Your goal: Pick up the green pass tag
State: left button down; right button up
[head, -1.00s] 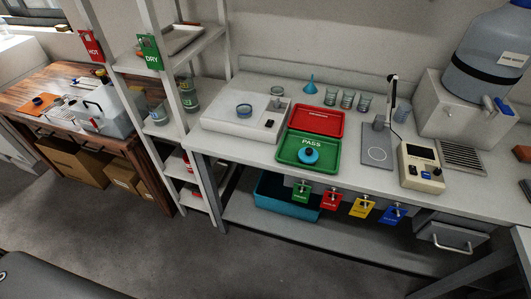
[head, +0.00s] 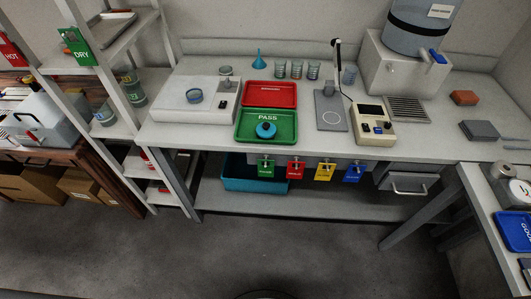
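The green pass tag (head: 265,168) hangs from a small hook at the front edge of the bench, leftmost in a row of tags. A red tag (head: 295,170), a yellow tag (head: 324,172) and a blue tag (head: 353,174) hang to its right. The print on the green tag is too small to read. Neither of my grippers shows in the head view.
A green PASS tray (head: 250,136) with a blue round item (head: 266,130) lies on the bench (head: 210,145), in front of a red tray (head: 270,84). A teal bin (head: 235,184) sits on the shelf below. Another table (head: 480,185) stands at right. The floor in front is clear.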

aim_at(268, 171)
jog(key=u, duration=1.3)
jog(key=k, duration=1.1)
jog(key=z, duration=2.05)
